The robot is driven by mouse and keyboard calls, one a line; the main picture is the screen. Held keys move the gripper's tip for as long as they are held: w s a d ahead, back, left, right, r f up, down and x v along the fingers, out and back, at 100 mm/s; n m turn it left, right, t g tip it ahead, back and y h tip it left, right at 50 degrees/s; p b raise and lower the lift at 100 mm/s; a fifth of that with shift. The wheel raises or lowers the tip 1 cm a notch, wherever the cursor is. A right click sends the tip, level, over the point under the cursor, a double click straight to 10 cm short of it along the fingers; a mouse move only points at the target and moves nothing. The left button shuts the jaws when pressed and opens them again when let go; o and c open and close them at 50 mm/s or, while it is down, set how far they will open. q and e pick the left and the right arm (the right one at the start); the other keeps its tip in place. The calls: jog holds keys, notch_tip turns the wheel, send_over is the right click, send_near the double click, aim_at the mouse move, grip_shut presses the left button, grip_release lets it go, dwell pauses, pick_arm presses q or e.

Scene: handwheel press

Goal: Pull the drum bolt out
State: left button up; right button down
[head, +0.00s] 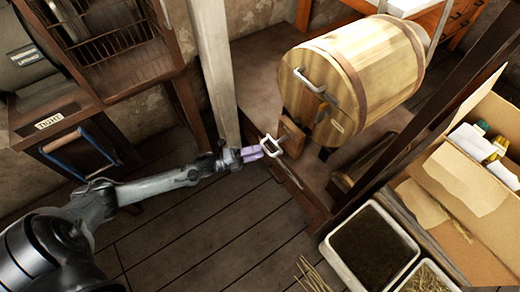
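The wooden drum (345,85) lies on its side in a dark wooden frame, with metal hoops and a metal handle on its near end. A pale, loop-shaped handle (271,147), which looks like the bolt's pull, sticks out in front of a wooden block (291,137) beside the drum. My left gripper (261,152) reaches in from the left, its pale purple fingers at the left side of this loop. I cannot tell whether the fingers touch the loop or how far apart they are. The bolt's shaft is hidden. My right gripper is out of view.
A wooden post (213,65) stands just behind my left gripper. A dark-filled tray (372,248) and a cardboard box (470,190) stand at the right. The plank floor (200,240) in front is mostly clear.

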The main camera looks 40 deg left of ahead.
pick_arm(q)
jog(key=p+v, duration=0.2)
jog(key=v, duration=0.6)
jog(key=shift+s+a, duration=0.15)
jog(key=shift+s, duration=0.15)
